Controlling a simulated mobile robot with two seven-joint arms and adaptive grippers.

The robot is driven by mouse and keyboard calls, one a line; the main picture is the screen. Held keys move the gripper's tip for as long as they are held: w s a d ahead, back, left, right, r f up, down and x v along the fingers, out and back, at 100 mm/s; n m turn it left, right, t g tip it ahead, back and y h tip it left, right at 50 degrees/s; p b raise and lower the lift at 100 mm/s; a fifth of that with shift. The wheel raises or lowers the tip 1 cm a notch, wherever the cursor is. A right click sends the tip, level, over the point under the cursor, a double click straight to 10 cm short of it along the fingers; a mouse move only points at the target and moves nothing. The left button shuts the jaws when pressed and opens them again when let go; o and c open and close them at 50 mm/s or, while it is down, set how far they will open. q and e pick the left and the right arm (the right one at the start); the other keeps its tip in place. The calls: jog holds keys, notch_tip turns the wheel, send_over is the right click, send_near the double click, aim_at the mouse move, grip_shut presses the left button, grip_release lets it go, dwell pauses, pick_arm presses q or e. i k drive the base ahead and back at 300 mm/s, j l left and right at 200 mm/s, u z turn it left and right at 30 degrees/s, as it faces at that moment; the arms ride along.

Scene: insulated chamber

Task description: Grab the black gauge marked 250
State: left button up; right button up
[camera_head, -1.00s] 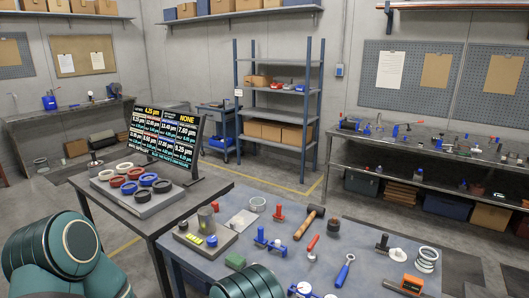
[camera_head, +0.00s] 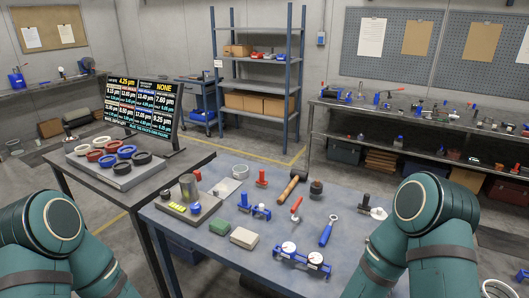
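On the left table, a grey tray (camera_head: 119,178) holds several rings in white, red, blue and black. A black ring (camera_head: 142,158) lies at the tray's right end, beside a blue ring (camera_head: 126,151). No marking of 250 is readable on any ring or gauge, so I cannot tell whether this is the named gauge. My teal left arm shows at the lower left and my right arm at the lower right. Neither gripper is in the picture.
A display board (camera_head: 141,108) stands behind the tray. Shelving (camera_head: 254,60) stands behind.

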aim_at(315, 259)
jog(key=j+z, duration=0.1)
jog(key=z, duration=0.7)
